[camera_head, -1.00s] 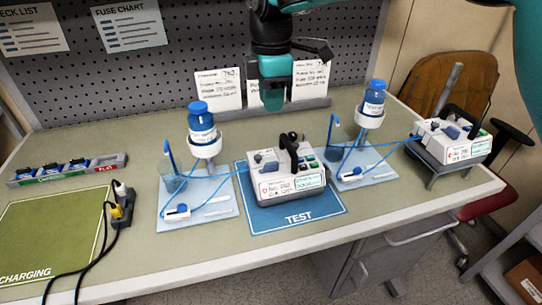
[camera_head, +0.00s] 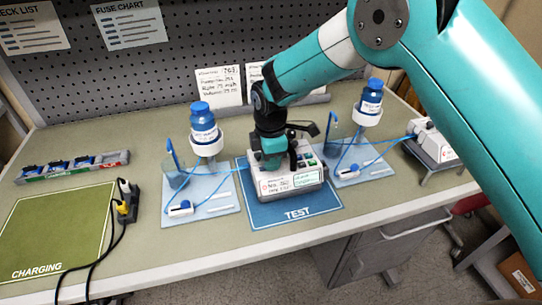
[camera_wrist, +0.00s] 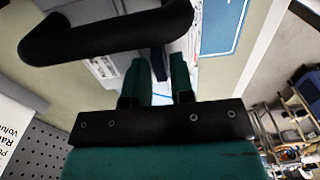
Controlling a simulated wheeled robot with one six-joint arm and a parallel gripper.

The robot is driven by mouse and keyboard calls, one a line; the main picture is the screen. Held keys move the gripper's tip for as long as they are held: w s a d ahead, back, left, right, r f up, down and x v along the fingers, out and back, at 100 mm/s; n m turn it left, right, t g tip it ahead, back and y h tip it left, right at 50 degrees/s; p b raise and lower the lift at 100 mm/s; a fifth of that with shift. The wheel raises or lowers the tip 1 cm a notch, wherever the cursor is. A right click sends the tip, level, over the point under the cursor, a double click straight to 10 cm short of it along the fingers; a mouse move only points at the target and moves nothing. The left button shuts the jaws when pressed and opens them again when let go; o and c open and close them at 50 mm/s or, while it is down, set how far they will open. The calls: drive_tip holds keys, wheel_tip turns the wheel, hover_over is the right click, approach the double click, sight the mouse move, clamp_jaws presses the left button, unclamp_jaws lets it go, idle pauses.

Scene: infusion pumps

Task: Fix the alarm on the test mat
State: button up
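The white infusion pump (camera_head: 292,184) stands on the blue test mat (camera_head: 300,212) in the head view, with labels and a small screen on its front. My gripper (camera_head: 272,160) is low over its left part and hides much of its top. In the wrist view the two green fingers of my gripper (camera_wrist: 158,75) stand apart. A dark blue part (camera_wrist: 157,60) shows between them; whether they touch it I cannot tell. A thick black handle (camera_wrist: 115,35) crosses close to the wrist camera. The pump's alarm state is too small to read.
Drip stands with blue bottles flank the pump, left (camera_head: 203,125) and right (camera_head: 371,103), with blue tubing. A second pump (camera_head: 434,140) sits on a raised stand at right, partly behind my arm. A rack (camera_head: 72,168), power strip (camera_head: 127,203) and green charging mat (camera_head: 55,230) are at left.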

drive_tip(key=shift+f, duration=0.15)
clamp_jaws()
